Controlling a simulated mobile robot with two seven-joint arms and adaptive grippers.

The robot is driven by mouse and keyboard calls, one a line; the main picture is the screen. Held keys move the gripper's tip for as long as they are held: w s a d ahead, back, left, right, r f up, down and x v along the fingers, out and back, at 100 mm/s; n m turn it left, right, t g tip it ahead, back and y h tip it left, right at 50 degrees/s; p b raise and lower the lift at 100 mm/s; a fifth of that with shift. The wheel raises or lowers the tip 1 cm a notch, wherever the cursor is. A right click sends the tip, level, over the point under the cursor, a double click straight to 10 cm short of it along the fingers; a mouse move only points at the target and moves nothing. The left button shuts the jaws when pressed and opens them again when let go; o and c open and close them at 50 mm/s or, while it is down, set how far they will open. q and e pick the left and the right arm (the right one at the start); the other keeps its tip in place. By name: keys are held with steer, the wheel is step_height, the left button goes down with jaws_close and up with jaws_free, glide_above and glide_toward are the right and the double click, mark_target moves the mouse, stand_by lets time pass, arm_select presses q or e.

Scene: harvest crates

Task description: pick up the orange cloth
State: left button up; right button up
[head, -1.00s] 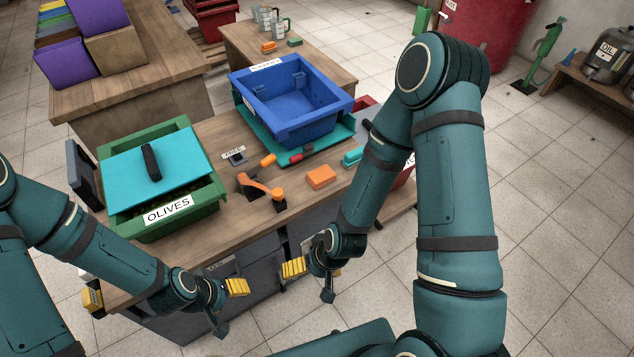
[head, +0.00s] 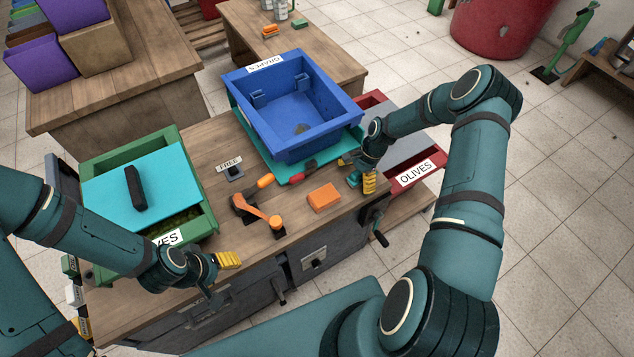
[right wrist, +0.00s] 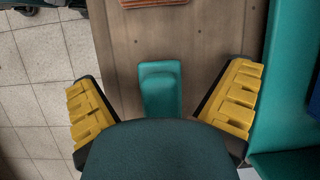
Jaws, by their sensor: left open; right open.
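The orange cloth (head: 323,197) is a folded block lying on the wooden workbench, in front of the blue crate. Its edge also shows at the top of the right wrist view (right wrist: 155,3). My right gripper (head: 364,178) is open over the bench's right end, right of the cloth and apart from it. In the right wrist view a teal block-like object (right wrist: 161,88) lies between its open yellow fingers (right wrist: 162,108). My left gripper (head: 226,268) is open and empty at the bench's front edge, below and left of the cloth.
A blue crate (head: 345,98) stands on a teal base behind the cloth. An orange-handled tool (head: 257,211) lies left of the cloth. A green crate (head: 196,226) with a turquoise lid (head: 158,187) stands at left. A red crate (head: 432,160) is at right.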

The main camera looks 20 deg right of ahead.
mark_target(328, 193)
steer(key=shift+w+d+m, duration=0.15)
steer(key=shift+d+m, duration=0.35)
steer(key=shift+d, duration=0.35)
steer(key=a, duration=0.4)
steer(key=s+a, duration=0.1)
steer(key=a, duration=0.5)
steer(key=a+f+b, duration=0.1)
steer(key=shift+s+a, duration=0.35)
steer(key=shift+f, duration=0.1)
steer(key=c, duration=1.2)
